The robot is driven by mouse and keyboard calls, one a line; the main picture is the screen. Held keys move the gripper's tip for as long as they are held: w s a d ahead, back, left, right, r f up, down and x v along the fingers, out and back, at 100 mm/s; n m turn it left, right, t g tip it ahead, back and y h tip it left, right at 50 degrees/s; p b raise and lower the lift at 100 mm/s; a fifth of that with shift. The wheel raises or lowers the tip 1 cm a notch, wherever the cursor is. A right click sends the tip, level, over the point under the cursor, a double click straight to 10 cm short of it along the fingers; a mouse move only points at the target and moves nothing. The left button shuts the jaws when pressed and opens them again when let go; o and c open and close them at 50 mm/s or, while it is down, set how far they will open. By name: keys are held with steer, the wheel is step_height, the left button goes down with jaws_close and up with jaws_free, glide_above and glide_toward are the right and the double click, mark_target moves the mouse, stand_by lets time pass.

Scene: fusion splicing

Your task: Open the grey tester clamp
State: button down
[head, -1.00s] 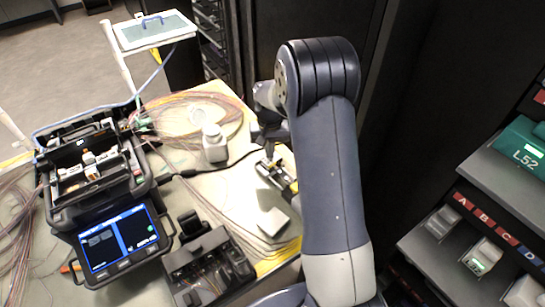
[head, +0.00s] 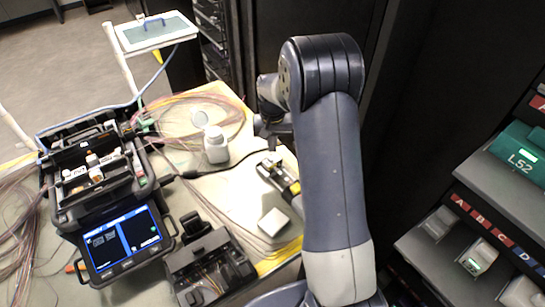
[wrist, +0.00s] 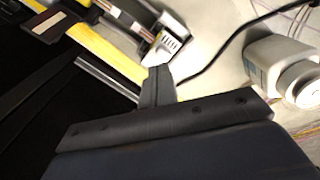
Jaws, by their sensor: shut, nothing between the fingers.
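The tester (head: 281,178) is a small grey-and-black device with yellow on it, lying on the table left of my forearm. In the wrist view it shows at the top (wrist: 128,16), with a pale grey block, apparently the clamp (wrist: 166,42), at its near end. Whether the clamp is open or closed I cannot tell. My gripper (head: 268,135) is just beyond the tester in the head view, apart from it. In the wrist view the gripper (wrist: 158,82) is shut and empty, its tip appearing close below the pale block; the gap in depth is unclear.
A white bottle (head: 216,146) stands left of the gripper, with coiled fibres behind it. A black cable runs between bottle and tester. A small white box (head: 273,222) lies nearer me. The splicer (head: 120,235) with its lit screen is at left. A dark cabinet stands behind.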

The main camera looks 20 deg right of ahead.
step_height(320, 180, up, 7)
steer(key=w+d+p, duration=0.1)
steer(key=d+p, duration=0.1)
steer(key=p, duration=0.2)
steer(key=shift+d+f, duration=0.15)
steer(key=shift+f, duration=0.05)
steer(key=shift+f, duration=0.15)
stand_by(0.6)
steer(key=b, duration=0.5)
glide_above(278, 156)
steer(key=s+a, duration=0.1)
steer(key=a, duration=0.1)
step_height(278, 156, down, 7)
steer(key=shift+a+f, duration=0.1)
steer(key=shift+a, duration=0.05)
steer(key=shift+a+f+b, duration=0.2)
steer(key=shift+f+b, duration=0.1)
steer(key=shift+s, duration=0.15)
